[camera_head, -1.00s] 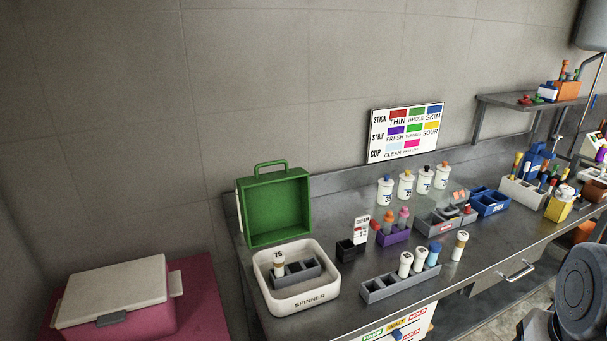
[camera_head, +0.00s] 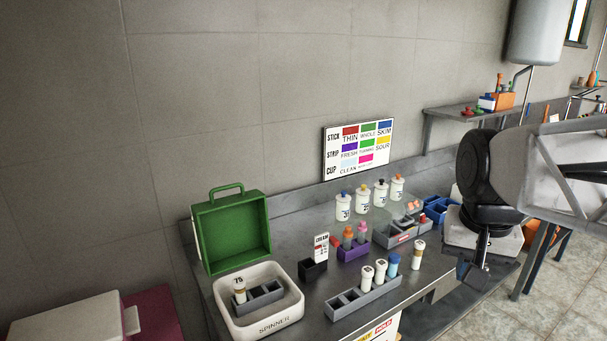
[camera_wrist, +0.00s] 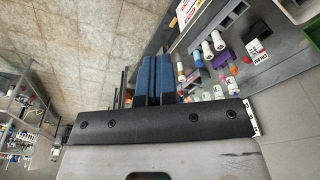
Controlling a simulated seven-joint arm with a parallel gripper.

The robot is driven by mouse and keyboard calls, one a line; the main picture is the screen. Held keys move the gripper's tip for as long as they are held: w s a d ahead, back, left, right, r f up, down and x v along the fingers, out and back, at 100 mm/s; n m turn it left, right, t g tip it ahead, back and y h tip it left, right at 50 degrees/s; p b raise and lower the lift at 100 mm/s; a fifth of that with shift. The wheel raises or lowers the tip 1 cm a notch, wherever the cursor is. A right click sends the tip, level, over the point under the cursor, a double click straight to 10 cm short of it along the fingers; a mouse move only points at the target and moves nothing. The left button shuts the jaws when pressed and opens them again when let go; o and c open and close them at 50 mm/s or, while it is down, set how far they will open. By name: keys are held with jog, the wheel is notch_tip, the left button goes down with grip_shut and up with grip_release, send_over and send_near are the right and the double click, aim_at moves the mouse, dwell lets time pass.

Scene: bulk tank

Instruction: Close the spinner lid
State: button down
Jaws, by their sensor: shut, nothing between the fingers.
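The green spinner lid (camera_head: 232,232) stands open and upright at the back of the white spinner (camera_head: 262,327), its handle at the top. A white-capped tube marked 75 (camera_head: 240,290) stands in a grey rack (camera_head: 266,299) inside the spinner. My gripper (camera_head: 470,274) is at the right, over the counter's front edge, far from the lid. It is shut and empty, its blue fingers together in the wrist view (camera_wrist: 153,68). In that view, part of the spinner shows at the upper right corner.
A grey rack with several tubes (camera_head: 362,299), a black box (camera_head: 312,270) and a purple rack (camera_head: 353,252) stand right of the spinner. White jars (camera_head: 362,200) line the back. A white-lidded pink box (camera_head: 150,318) is at the lower left.

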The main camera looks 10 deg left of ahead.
jog(key=w+a+r+m+g, duration=0.1)
jog(key=w+a+r, duration=0.3)
jog(key=w+a, duration=0.45)
jog(key=w+a+r+m+g, duration=0.1)
jog(key=w+a+r, duration=0.2)
jog(key=w+a, duration=0.55)
jog(key=w+a+r+m+g, duration=0.15)
jog(key=w+a+r, duration=0.25)
jog(key=w+a, duration=0.45)
jog(key=w+a+f+m+h, duration=0.1)
jog(key=w+a, duration=0.2)
jog(key=a, duration=0.8)
jog(key=w+a+f+m+h, duration=0.1)
jog(key=w+a, duration=0.3)
jog(key=a, duration=0.7)
jog(key=w+a+f+m, duration=0.2)
jog(key=w+a+f, duration=0.1)
jog(key=a, duration=0.9)
jog(key=shift+w+f+g+h, duration=0.15)
jog(key=shift+w+g+h, duration=0.3)
jog(key=shift+w, duration=0.2)
jog(key=shift+f, duration=0.1)
send_over(236, 196)
jog(key=w+a, duration=0.1)
jog(key=shift+a+f, duration=0.2)
jog(key=shift+f, duration=4.6)
jog(key=shift+d+r, duration=0.1)
